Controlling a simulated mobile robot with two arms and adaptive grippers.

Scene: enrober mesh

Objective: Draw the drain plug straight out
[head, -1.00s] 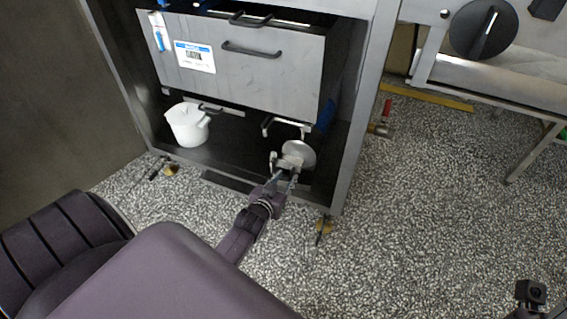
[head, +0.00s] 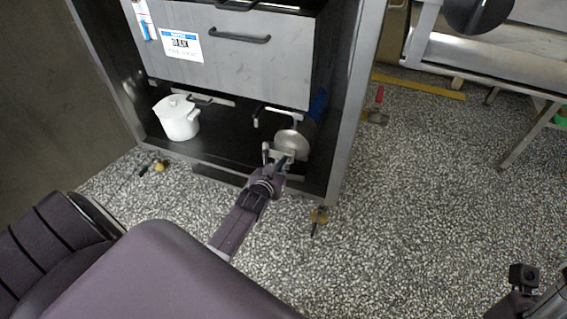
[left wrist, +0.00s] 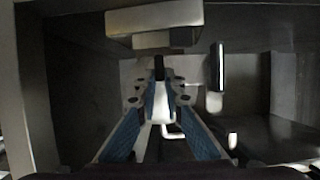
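A silver disc (head: 293,143) with a pale bracket-like part at its lower left shows low in the cabinet opening in the head view. I cannot tell for certain which part is the drain plug. My left gripper (head: 284,161) reaches in just in front of the disc, its tips partly overlapping the bracket-like part. In the left wrist view its blue-padded fingers (left wrist: 165,92) stand apart, with a pale strip and a dark upright part seen between or beyond the tips. No grip shows. My right gripper (head: 523,285) is at the lower right edge, its fingers unclear.
The steel cabinet has a drawer (head: 225,55) with a handle above the disc. The cabinet's right post (head: 350,110) is close to my left arm. The speckled floor (head: 420,190) to the right is mostly clear.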

